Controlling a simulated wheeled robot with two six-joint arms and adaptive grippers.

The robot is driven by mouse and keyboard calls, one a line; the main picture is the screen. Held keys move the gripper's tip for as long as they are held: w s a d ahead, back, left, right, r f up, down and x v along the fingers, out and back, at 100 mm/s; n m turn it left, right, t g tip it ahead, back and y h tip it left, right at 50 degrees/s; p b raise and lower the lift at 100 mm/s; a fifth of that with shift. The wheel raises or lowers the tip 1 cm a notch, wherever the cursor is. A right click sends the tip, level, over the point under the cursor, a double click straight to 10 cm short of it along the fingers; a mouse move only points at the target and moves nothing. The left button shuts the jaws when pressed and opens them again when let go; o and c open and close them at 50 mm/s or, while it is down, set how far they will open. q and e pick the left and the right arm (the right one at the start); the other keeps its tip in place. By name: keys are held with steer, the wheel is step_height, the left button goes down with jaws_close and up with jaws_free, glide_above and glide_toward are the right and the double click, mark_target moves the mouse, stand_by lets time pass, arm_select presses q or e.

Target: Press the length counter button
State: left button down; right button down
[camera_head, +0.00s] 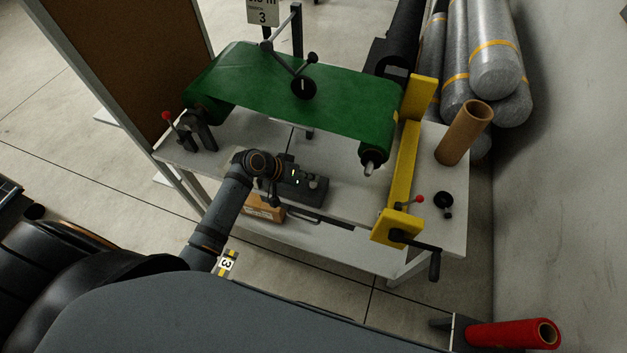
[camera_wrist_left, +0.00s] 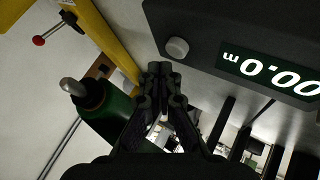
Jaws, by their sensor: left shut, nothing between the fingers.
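The length counter (camera_wrist_left: 215,22) is a dark box in the upper right of the left wrist view. Its lit display (camera_wrist_left: 270,72) shows white digits, upside down, that look like 00.0 m. A round grey button (camera_wrist_left: 177,48) sits on the same face, beside the display. My left gripper (camera_wrist_left: 160,75) is shut and empty, its fingertips just below the button in the picture and seemingly apart from it. In the head view my left gripper (camera_head: 273,196) is over the near side of the table, by a dark unit (camera_head: 308,184) with small lights, partly hidden by my wrist. My right gripper is not in view.
A green sheet (camera_head: 300,100) runs over rollers across the white table (camera_head: 340,205). A yellow frame (camera_head: 403,160) with a black crank (camera_head: 434,262) stands at the right. A cardboard box (camera_head: 262,210) is below my left wrist.

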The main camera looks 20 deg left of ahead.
mark_target(311, 184)
arm_select(q)
step_height(311, 184, up, 6)
steer(key=p, duration=0.5)
steer(key=shift+p, duration=0.3)
stand_by(0.6)
